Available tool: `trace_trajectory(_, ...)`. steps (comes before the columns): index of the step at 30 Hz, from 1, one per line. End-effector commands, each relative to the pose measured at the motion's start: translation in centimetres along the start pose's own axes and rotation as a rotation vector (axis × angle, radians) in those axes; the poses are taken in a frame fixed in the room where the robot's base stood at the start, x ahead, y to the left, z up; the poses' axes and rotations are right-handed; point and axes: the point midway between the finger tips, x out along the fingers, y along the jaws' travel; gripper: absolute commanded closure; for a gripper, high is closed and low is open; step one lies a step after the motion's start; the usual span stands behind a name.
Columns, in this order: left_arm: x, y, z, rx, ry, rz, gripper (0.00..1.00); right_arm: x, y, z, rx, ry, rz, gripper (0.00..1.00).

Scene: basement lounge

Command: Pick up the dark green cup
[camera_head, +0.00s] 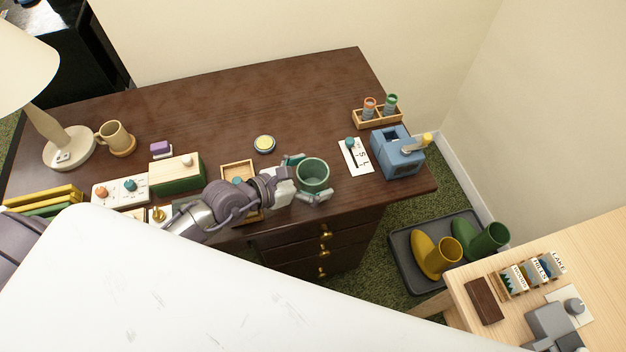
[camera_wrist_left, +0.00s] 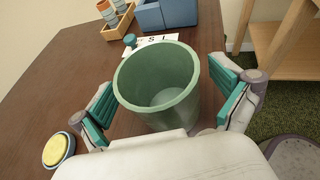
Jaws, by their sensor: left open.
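The dark green cup (camera_head: 313,176) stands upright near the front right part of the dark wooden desk (camera_head: 290,95). In the left wrist view the cup (camera_wrist_left: 158,84) is wide-mouthed and looks empty inside. My left gripper (camera_head: 307,178) is open, with its teal-padded fingers on either side of the cup. In the left wrist view the left gripper (camera_wrist_left: 170,105) has a gap between the right finger and the cup; the left finger is close to the cup wall, and I cannot tell if it touches. My right gripper is not in view.
A card with letters (camera_head: 355,158) and a blue device (camera_head: 398,153) lie right of the cup. A wooden rack with small bottles (camera_head: 378,118) is behind. A round yellow-topped tin (camera_head: 264,144) and a small wooden tray (camera_head: 238,170) are left. The desk's back middle is clear.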

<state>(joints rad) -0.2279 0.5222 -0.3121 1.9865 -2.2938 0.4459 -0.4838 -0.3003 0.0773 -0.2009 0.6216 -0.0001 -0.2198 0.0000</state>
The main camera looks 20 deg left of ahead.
Motion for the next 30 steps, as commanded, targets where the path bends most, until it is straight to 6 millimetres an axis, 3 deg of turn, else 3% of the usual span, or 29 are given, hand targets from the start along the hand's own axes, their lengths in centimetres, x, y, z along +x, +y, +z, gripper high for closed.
trace_trajectory(6, 0.01, -0.01, -0.02, 0.000, 0.000, 0.000, 0.03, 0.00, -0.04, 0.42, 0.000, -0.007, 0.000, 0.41)
trace_trajectory(18, -0.02, 0.00, -0.01, 0.000, 0.000, 0.000, 0.70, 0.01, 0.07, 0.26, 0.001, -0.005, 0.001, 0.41)
trace_trajectory(30, -0.33, -0.03, 0.93, 0.000, -0.004, -0.001, 0.70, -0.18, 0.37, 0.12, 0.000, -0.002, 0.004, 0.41)
